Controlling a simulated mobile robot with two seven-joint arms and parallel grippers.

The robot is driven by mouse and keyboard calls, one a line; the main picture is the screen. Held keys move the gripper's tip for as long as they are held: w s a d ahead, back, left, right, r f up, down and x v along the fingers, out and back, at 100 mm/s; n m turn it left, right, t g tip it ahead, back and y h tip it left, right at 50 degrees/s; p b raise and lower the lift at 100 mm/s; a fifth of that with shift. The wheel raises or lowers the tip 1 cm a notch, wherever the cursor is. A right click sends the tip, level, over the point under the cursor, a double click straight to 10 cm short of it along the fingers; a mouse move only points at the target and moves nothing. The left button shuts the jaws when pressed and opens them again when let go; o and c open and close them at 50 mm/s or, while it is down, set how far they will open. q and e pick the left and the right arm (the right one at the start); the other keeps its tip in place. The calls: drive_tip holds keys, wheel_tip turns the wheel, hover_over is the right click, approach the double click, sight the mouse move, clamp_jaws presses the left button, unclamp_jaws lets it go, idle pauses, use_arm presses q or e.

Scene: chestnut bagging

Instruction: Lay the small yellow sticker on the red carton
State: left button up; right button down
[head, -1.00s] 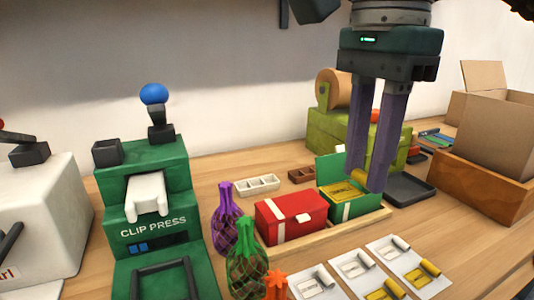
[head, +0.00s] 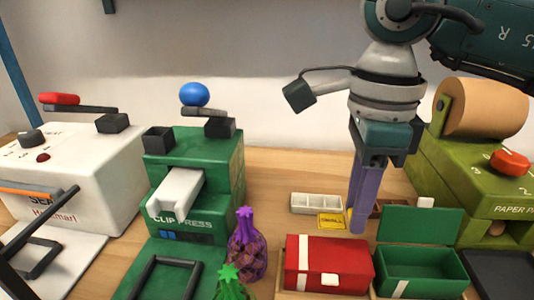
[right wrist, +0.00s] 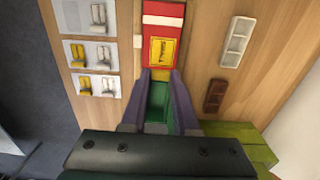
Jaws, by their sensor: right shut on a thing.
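My right gripper (head: 357,228) is shut on the small yellow sticker (head: 332,221), which is a flat yellow piece with dark print sticking out from the fingertips. In the head view it is in the air behind the red carton (head: 300,262), which is closed with white bands. In the right wrist view the sticker (right wrist: 163,50) overlaps the top of the red carton (right wrist: 163,9), past the fingertips (right wrist: 162,74). I cannot tell whether it touches the lid. My left gripper is not in view.
An open green carton (head: 420,268) stands right of the red one. Purple (head: 247,250) and green (head: 229,288) net bags stand left, by the green clip press (head: 222,160). A white divided tray (head: 316,203) lies behind. White cards (right wrist: 97,83) lie beside the cartons in the wrist view.

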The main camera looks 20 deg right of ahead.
drive_tip(key=b, duration=0.3)
hover_over(344, 254)
wheel_tip(344, 254, down, 5)
drive_tip(key=shift+r, duration=0.2)
drive_tip(key=shift+f+b, duration=0.6)
drive_tip(key=shift+b, duration=0.1)
drive_tip(key=shift+f, duration=0.1)
drive_tip(key=c, duration=0.6)
unclamp_jaws()
